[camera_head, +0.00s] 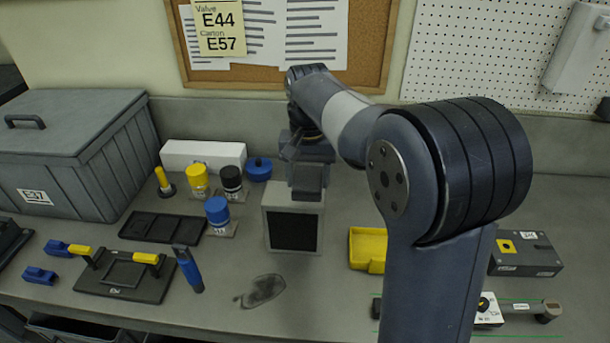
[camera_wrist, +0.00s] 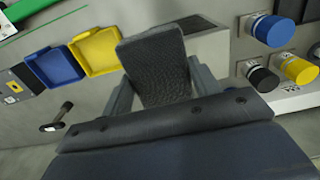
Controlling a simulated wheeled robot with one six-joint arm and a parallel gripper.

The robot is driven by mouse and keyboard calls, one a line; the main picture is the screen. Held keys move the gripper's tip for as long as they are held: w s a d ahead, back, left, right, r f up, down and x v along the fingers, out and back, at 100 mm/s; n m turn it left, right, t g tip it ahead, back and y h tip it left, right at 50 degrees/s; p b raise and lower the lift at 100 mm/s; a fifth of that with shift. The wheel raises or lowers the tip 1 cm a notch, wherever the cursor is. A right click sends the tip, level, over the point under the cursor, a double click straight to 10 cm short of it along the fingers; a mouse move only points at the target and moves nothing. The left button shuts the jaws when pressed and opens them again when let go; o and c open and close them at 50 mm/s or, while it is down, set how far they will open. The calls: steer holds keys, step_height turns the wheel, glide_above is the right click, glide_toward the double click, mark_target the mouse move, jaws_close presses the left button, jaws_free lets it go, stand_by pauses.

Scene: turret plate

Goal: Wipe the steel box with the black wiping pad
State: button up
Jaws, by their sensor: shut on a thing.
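The steel box (camera_head: 293,232) stands on the bench at mid-picture in the head view, a pale grey case with a dark front. My gripper (camera_head: 308,176) is over its top at the back right. In the wrist view my gripper (camera_wrist: 160,84) is shut on the black wiping pad (camera_wrist: 154,58), a dark textured block between the two fingers. Part of the steel box (camera_wrist: 207,48) shows behind and to the right of the pad there. I cannot tell whether the pad touches the box. In the head view the pad cannot be told apart from my gripper.
A yellow tray (camera_head: 368,249) stands right of the box. Blue (camera_head: 217,211), yellow (camera_head: 197,178) and black (camera_head: 231,180) capped pieces stand to its left. A blue-handled tool (camera_head: 189,270) is at the front left.

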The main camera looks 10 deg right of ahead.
steer(key=shift+s+r, duration=0.1)
steer(key=shift+r, duration=1.15)
